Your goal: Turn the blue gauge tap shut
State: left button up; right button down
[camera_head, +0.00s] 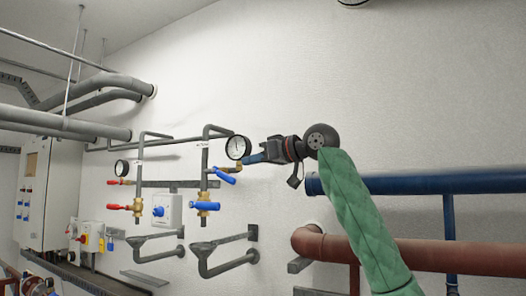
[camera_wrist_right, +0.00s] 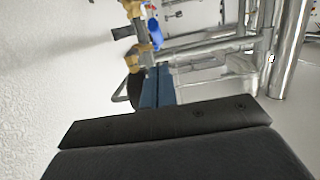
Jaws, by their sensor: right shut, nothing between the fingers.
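The blue gauge tap (camera_head: 224,175) has a blue lever and sits just below the right-hand round gauge (camera_head: 237,148) on the pipework. My right gripper (camera_head: 247,159) is beside it, to the right of the lever and just below the gauge face. Its blue fingers are together with nothing held between them. In the right wrist view, my right gripper (camera_wrist_right: 155,73) points at brass fittings (camera_wrist_right: 142,56), with a blue lever (camera_wrist_right: 155,34) beyond them. I cannot tell whether the fingers touch the tap. My left gripper is not in view.
A larger blue valve handle (camera_head: 205,206) sits lower on the same pipe. Red handles (camera_head: 118,207) are farther left. Grey drain funnels (camera_head: 203,250) stand below. A blue pipe (camera_head: 440,184) and a red-brown pipe (camera_head: 450,257) run at right. Bare wall is above.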

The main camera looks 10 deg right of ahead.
aim_at(223, 172)
jog(key=w+a+f+p, duration=0.2)
jog(key=a, duration=0.1)
jog(key=shift+a+p, duration=0.1)
jog(key=shift+p, duration=0.3)
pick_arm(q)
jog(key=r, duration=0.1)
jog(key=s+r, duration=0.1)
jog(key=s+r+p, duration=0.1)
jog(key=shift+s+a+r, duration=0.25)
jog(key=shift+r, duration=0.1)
pick_arm(e)
jog(key=shift+w+a+f, duration=0.15)
jog(key=shift+f, duration=0.3)
jog(key=shift+w+a+f, duration=0.15)
jog(key=shift+f, duration=0.25)
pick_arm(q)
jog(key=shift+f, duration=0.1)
